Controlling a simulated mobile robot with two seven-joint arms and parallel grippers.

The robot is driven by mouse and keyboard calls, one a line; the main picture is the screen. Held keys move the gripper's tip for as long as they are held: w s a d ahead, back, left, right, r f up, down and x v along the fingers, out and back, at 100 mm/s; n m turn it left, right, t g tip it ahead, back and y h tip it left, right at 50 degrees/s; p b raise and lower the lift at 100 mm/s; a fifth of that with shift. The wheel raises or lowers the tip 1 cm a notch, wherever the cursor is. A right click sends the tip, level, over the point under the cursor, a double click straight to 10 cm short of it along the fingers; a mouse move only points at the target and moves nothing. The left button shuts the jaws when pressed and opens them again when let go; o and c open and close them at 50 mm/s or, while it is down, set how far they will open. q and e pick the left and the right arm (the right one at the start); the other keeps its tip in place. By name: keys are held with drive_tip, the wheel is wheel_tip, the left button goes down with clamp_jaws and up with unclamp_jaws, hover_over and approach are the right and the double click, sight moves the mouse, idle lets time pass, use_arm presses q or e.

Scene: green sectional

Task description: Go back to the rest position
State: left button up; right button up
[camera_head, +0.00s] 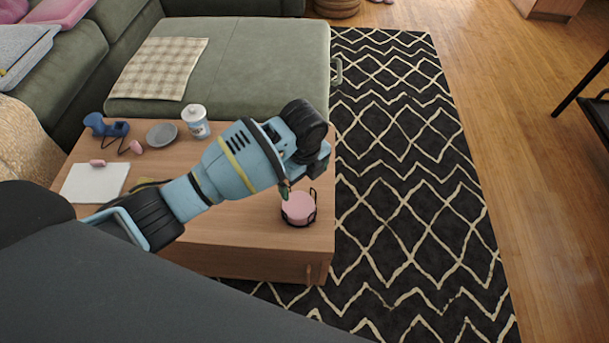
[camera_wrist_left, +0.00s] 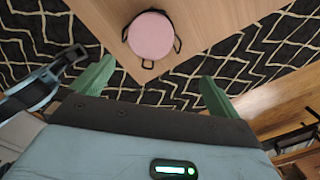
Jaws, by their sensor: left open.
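My left arm reaches in from the left in the head view, over the wooden coffee table (camera_head: 230,262). My left gripper (camera_head: 287,190) is close to a pink round object (camera_head: 299,206) in a black holder near the table's right edge. In the left wrist view my left gripper (camera_wrist_left: 153,88) has its two green fingers wide apart with nothing between them. The pink round object (camera_wrist_left: 151,36) lies beyond the fingertips, apart from them. My right gripper does not show clearly in either view.
On the table's left are a white can (camera_head: 195,122), a grey bowl (camera_head: 162,135), a blue object (camera_head: 104,125) and a white sheet (camera_head: 95,184). A green sofa (camera_head: 245,60) stands behind. A patterned rug (camera_head: 410,180) and wooden floor (camera_head: 510,120) lie open to the right.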

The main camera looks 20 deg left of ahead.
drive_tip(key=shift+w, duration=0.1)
